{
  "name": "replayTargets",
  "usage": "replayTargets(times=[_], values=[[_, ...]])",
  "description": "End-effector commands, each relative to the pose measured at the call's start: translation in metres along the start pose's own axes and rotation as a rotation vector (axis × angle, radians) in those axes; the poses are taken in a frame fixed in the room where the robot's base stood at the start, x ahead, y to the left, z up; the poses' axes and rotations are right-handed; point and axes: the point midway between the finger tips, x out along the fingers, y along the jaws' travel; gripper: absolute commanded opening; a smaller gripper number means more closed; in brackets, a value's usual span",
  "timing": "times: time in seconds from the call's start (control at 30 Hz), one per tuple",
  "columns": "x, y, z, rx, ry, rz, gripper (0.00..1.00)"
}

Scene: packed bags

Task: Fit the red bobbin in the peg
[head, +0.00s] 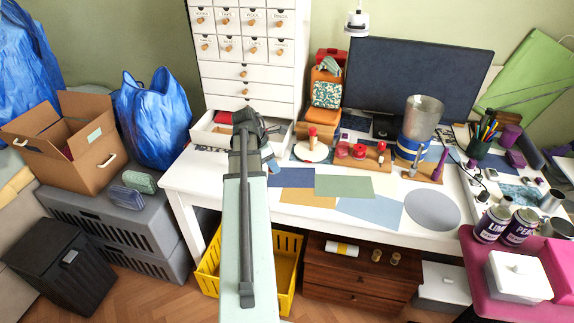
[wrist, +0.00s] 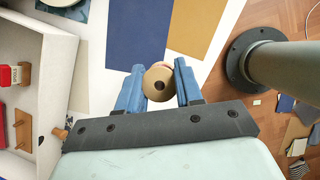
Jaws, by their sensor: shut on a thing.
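My gripper (wrist: 158,84) has its blue fingers closed on a round bobbin (wrist: 150,77) in the wrist view. The bobbin's tan end face with a dark centre hole faces the camera, and a little pinkish red shows at its upper edge. In the head view my gripper (head: 268,158) is over the left part of the white desk, and the bobbin cannot be made out there. A wooden board (head: 371,165) farther right on the desk carries red round pieces (head: 358,151) and an upright red-topped post (head: 382,147). I cannot tell which upright is the peg.
A white round stand (head: 299,153) with a red-topped upright is between my gripper and the board. An open drawer (head: 208,134) is behind my gripper to the left. Flat coloured sheets (head: 343,186) cover the desk front. A clear-topped blue container (head: 424,118) stands beyond the board.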

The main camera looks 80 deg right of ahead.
Motion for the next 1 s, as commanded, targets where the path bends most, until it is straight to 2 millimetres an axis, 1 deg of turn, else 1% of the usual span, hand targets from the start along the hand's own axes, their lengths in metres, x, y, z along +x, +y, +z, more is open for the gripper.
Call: replayTargets(times=[0.03, 0.27, 0.3, 0.47, 0.5, 0.57, 0.6, 0.67, 0.7, 0.77, 0.8, 0.83, 0.9, 1.0], values=[[-0.005, 0.028, -0.010, -0.024, 0.000, 0.009, 0.07], [-0.024, 0.111, -0.049, -0.098, 0.003, 0.037, 0.07], [-0.028, 0.125, -0.056, -0.109, 0.004, 0.042, 0.07], [-0.040, 0.184, -0.080, -0.148, 0.006, 0.058, 0.07], [-0.043, 0.198, -0.086, -0.157, 0.007, 0.062, 0.07], [-0.047, 0.220, -0.094, -0.170, 0.008, 0.068, 0.07], [-0.050, 0.235, -0.100, -0.179, 0.009, 0.071, 0.07], [-0.054, 0.258, -0.108, -0.192, 0.010, 0.077, 0.07], [-0.057, 0.273, -0.111, -0.200, 0.011, 0.080, 0.07], [-0.060, 0.296, -0.117, -0.211, 0.012, 0.084, 0.07], [-0.062, 0.312, -0.120, -0.218, 0.012, 0.087, 0.07], [-0.064, 0.324, -0.123, -0.223, 0.013, 0.089, 0.07], [-0.065, 0.349, -0.124, -0.231, 0.014, 0.093, 0.07], [-0.067, 0.380, -0.123, -0.243, 0.015, 0.097, 0.07]])
